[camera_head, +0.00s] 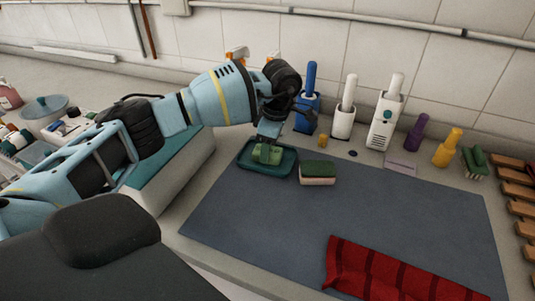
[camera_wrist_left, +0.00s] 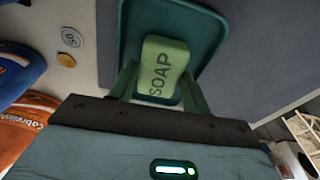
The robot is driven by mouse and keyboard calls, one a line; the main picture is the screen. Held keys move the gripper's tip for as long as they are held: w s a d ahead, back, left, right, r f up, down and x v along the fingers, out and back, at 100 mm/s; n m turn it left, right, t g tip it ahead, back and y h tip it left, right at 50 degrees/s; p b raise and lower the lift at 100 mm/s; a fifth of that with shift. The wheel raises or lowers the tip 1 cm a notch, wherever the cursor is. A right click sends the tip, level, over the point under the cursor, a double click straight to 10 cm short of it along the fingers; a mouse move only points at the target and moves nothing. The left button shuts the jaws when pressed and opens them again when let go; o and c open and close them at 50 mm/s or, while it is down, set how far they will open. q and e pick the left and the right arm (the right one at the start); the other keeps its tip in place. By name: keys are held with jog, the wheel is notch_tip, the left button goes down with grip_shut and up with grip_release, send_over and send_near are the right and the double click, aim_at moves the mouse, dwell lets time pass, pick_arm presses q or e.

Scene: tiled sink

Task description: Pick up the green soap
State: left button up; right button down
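The green soap (camera_head: 267,154), a pale green bar marked SOAP, shows in the head view under my left gripper (camera_head: 268,143). In the left wrist view the soap (camera_wrist_left: 163,68) is over the dark green dish (camera_wrist_left: 206,38), between the two green fingers of my left gripper (camera_wrist_left: 160,68). The fingers stand close on either side of its near end. I cannot tell if they press on it. The dish (camera_head: 284,163) sits on the grey mat's back left. My right gripper is not in view.
A green and pink sponge (camera_head: 318,172) lies right of the dish. A blue-handled brush in its holder (camera_head: 308,105) and white brush holders stand behind. The grey mat (camera_head: 300,225) is mostly clear, with a red cloth (camera_head: 390,275) at its front.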

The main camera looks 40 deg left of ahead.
pick_arm(q)
jog(key=c, duration=0.6)
jog(key=shift+r, duration=0.15)
jog(key=shift+r, duration=0.45)
notch_tip(320, 180, up, 2)
jog(key=shift+r, duration=0.25)
jog(key=s+d, duration=0.3)
jog(key=s, duration=0.1)
jog(key=s+d+r, duration=0.1)
jog(key=s+d, duration=0.1)
jog(key=s, duration=0.3)
jog(key=s+d, duration=0.3)
jog(key=s, duration=0.1)
jog(key=shift+s+d+r, duration=0.15)
jog(key=shift+s+d, duration=0.1)
jog(key=shift+d, duration=0.05)
